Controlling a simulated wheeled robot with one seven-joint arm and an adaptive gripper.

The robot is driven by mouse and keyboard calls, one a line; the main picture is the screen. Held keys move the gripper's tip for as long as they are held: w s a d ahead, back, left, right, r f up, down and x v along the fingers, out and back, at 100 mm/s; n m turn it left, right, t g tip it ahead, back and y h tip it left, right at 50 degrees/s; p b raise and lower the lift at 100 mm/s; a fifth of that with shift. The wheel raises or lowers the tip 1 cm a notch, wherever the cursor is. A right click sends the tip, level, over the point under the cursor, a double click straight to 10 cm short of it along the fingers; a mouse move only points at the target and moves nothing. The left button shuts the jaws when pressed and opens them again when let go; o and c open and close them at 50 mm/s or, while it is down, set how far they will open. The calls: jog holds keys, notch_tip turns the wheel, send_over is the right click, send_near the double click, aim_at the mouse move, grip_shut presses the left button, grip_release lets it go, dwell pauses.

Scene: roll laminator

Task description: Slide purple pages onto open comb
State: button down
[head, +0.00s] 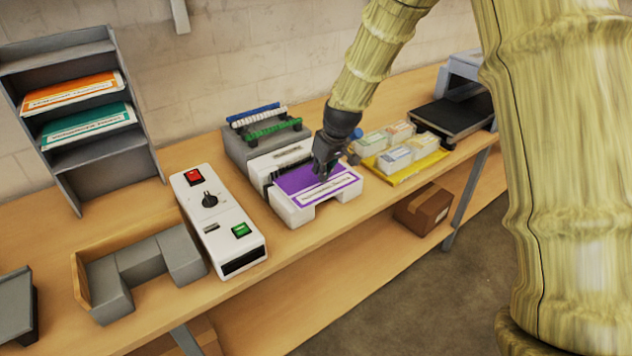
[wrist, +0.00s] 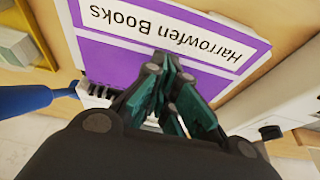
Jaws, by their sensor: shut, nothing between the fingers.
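The purple pages (head: 306,181), with a white label band, lie flat on the white front tray of the comb binding machine (head: 292,212). In the wrist view the purple pages (wrist: 130,55) show the label "Harrowfen Books". My gripper (head: 322,172) is over the pages, near their edge on the machine side. In the wrist view my gripper (wrist: 172,70) is shut and empty, its fingertips at or just above the pages; I cannot tell if they touch. A row of dark comb teeth (wrist: 98,90) shows beside the pages' edge. The comb is mostly hidden.
Blue, white and green combs (head: 262,122) rest on a rack behind. A white control box (head: 217,222) stands left. A yellow tray (head: 405,162) with small boxes is right. A grey shelf (head: 75,115) holds orange and teal page stacks. Grey blocks (head: 145,265) sit front left.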

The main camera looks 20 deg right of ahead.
aim_at(323, 184)
jog(key=shift+f, duration=0.75)
dwell(0.6)
jog(key=shift+s, duration=0.2)
jog(key=shift+s+d, duration=0.15)
jog(key=shift+s, duration=0.05)
jog(key=shift+r, duration=0.2)
dwell(0.3)
jog(key=shift+w+r+p, duration=0.1)
jog(key=shift+r+p, duration=0.75)
jog(key=shift+r, duration=0.05)
notch_tip(323, 184, up, 5)
jog(key=p, duration=0.3)
dwell(0.6)
